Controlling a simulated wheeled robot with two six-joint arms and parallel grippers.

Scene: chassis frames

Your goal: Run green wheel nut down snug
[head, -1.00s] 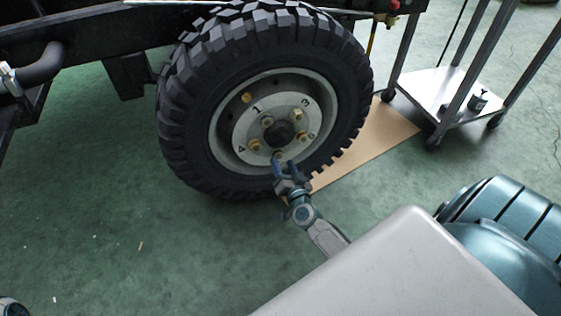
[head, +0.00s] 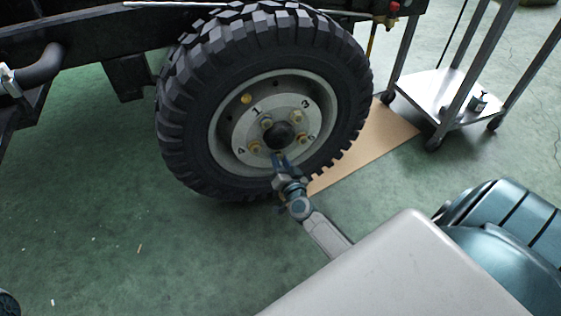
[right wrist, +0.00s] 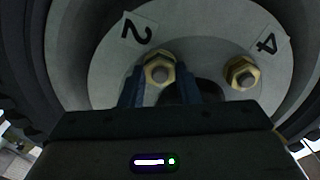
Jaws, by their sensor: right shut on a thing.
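The wheel (head: 190,140) stands upright with a pale hub plate (head: 243,126) carrying several brass-coloured nuts. No nut looks green. My right gripper (head: 279,160) reaches up to the low nut of the hub. In the right wrist view, its two blue fingers (right wrist: 160,88) are shut on the sides of a brass nut (right wrist: 160,69) beside the label 2, with a stud end in its middle. Another brass nut (right wrist: 241,73) by the label 4 is apart from the fingers. In the head view my gripper hides the held nut. My left gripper is not identifiable.
The dark hub cap (head: 279,135) sticks out just above my right gripper. A brown board (head: 375,145) lies on the floor behind the wheel. A metal cart (head: 440,88) with a small container (head: 479,102) stands at the right. The green floor at left is mostly clear.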

